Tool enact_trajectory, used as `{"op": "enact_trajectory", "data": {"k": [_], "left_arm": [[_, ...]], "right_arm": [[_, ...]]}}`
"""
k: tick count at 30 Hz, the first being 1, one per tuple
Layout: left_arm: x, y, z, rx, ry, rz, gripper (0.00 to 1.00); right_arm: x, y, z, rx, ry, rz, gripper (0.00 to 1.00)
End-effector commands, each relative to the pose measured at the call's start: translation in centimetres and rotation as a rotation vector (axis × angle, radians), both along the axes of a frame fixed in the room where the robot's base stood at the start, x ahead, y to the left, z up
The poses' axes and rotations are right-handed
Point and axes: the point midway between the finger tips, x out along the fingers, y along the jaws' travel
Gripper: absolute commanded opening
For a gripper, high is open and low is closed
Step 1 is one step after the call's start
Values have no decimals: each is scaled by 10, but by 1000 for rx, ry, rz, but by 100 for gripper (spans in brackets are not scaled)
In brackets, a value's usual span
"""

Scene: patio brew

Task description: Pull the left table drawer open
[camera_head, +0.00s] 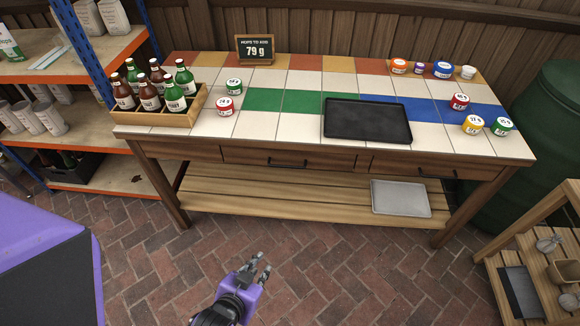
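The wooden table with a tiled top (290,82) stands ahead of me. Its left drawer (245,156) is shut, its front flush with the table's front. A dark bar handle (287,163) sits on that drawer front. A second drawer (405,167) to the right, with its own dark handle (437,175), also looks shut. My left gripper (260,268) is open and empty, over the brick floor in front of and below the left drawer, apart from the handle. My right gripper is not in view.
A slatted lower shelf (280,200) holds a grey tray (400,198). On top are a bottle crate (160,118), a black tray (366,119), several small tubs and a sign (255,50). A low wooden rack (555,270) stands at right. Brick floor before the table is clear.

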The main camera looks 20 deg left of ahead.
Motion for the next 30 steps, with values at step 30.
{"op": "enact_trajectory", "data": {"k": [30], "left_arm": [[314, 46, 3, 1374, -216, -407, 16]], "right_arm": [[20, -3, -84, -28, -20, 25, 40]]}}
